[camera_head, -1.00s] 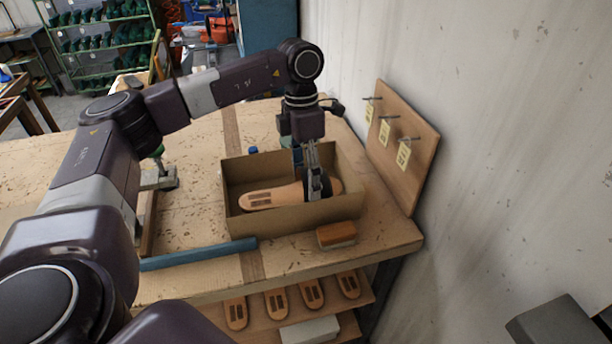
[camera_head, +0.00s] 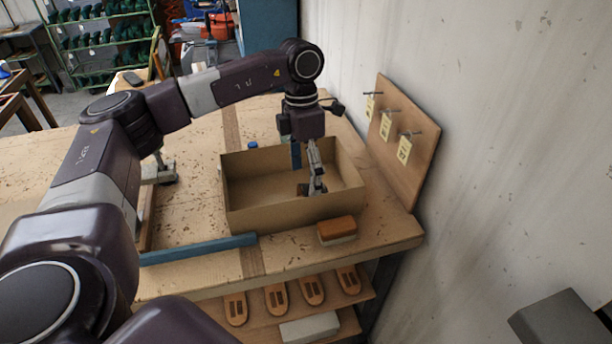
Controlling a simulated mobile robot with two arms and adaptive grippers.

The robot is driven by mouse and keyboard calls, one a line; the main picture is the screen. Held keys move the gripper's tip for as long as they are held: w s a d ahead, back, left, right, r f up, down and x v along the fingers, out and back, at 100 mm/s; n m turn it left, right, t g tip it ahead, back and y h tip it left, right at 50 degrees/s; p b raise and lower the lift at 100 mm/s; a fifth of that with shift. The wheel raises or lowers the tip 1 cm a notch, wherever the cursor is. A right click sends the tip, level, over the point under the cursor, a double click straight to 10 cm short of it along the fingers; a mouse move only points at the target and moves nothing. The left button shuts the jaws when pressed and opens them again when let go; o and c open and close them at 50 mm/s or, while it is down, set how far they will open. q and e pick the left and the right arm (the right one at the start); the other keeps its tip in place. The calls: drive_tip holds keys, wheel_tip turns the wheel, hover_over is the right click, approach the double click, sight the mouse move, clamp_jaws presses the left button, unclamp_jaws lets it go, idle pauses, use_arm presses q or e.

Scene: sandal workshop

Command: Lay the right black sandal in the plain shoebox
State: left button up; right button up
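The plain shoebox (camera_head: 285,217) stands open on the workbench, near its right end. My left gripper (camera_head: 311,190) reaches down inside the box, right of its middle. My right gripper is not in view.
A brush with a brown top (camera_head: 337,230) lies in front of the box. A blue strip (camera_head: 200,249) lies front left. A pegboard with yellow tags (camera_head: 408,160) leans at the wall. Tan soles (camera_head: 276,298) lie on a shelf below. The bench left of the box is mostly clear.

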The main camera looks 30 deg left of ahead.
use_arm(q)
drive_tip(key=shift+w+r+p, duration=0.1)
drive_tip(key=shift+r+p, duration=0.25)
drive_tip(key=shift+r, duration=0.15)
wheel_tip(320, 180, up, 12)
drive_tip(key=a+b, duration=0.1)
drive_tip(key=b, duration=0.1)
drive_tip(key=shift+w+r, duration=0.15)
drive_tip(key=shift+w, duration=0.25)
